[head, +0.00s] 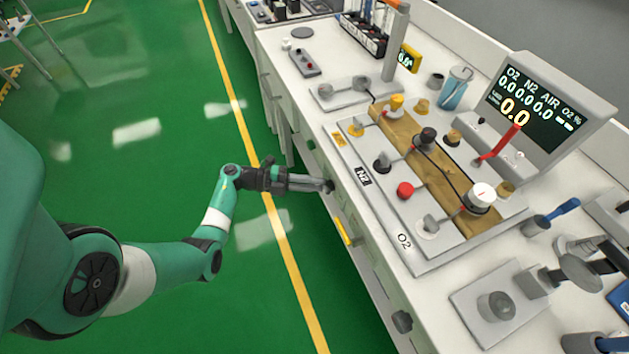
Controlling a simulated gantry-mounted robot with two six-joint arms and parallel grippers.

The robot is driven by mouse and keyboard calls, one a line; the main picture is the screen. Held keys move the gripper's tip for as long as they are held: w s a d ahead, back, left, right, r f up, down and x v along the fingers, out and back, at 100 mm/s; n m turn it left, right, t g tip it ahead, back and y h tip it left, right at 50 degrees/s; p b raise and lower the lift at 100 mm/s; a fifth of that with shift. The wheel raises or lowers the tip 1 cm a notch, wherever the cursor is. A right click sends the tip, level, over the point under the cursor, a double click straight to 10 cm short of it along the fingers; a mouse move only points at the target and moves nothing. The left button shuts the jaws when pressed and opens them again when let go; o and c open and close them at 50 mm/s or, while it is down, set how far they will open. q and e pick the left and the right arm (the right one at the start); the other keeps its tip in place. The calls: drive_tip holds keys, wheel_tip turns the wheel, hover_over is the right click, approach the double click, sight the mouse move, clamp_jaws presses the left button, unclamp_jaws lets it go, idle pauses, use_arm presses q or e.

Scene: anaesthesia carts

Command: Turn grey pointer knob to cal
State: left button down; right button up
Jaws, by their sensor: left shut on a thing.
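My left gripper (322,185) reaches in from the left to the front face of the white bench. Its fingers are shut on a small dark grey knob (330,187) at the bench's front edge. The fingers partly hide the knob, and I cannot read its pointer direction or any "cal" mark. A similar grey knob (401,321) sits lower on the same front face, apart from the gripper. My right gripper is not in view.
The bench top holds a gas panel (378,205) with coloured knobs and a brown board, a display (535,110) reading zeros, and a grey block (495,305) at the front right.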

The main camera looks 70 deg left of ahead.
use_arm(q)
drive_tip(key=shift+r, duration=0.1)
idle(0.5)
drive_tip(key=c, duration=0.8)
unclamp_jaws()
drive_tip(key=shift+w, duration=0.1)
drive_tip(key=p+v, duration=0.2)
drive_tip(key=v, duration=0.9)
drive_tip(key=shift+s, duration=0.3)
drive_tip(key=shift+a+p, duration=0.1)
drive_tip(key=shift+p, duration=0.2)
